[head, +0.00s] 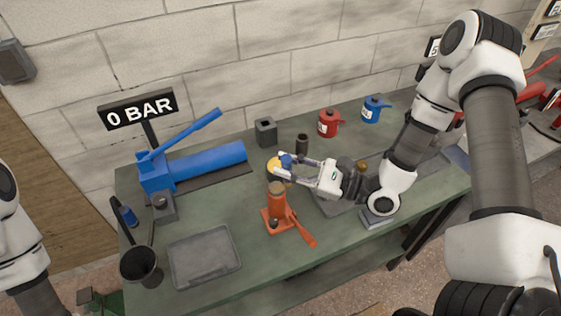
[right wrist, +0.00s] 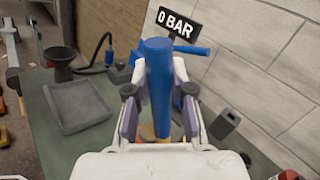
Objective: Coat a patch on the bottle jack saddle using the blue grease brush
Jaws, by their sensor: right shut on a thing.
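The orange bottle jack (head: 279,222) stands on the green bench, with its saddle (head: 277,187) at the top and its handle slanting to the front right. My right gripper (head: 281,168) is shut on the blue grease brush (head: 287,160), just behind and above the jack in the head view. The right wrist view shows the brush's blue handle (right wrist: 158,78) upright between the fingers; its bristles are hidden. A yellow round thing (head: 273,167) shows partly behind the fingers. I cannot tell whether the brush touches anything. My left gripper is out of view.
A blue hydraulic pump (head: 210,162) with a "0 BAR" sign (head: 139,107) stands at the back left. A grey tray (head: 205,255) and dark funnel (head: 139,264) are at the front left. Red (head: 329,122) and blue (head: 373,109) cans stand at the back, near a grey block (head: 265,132).

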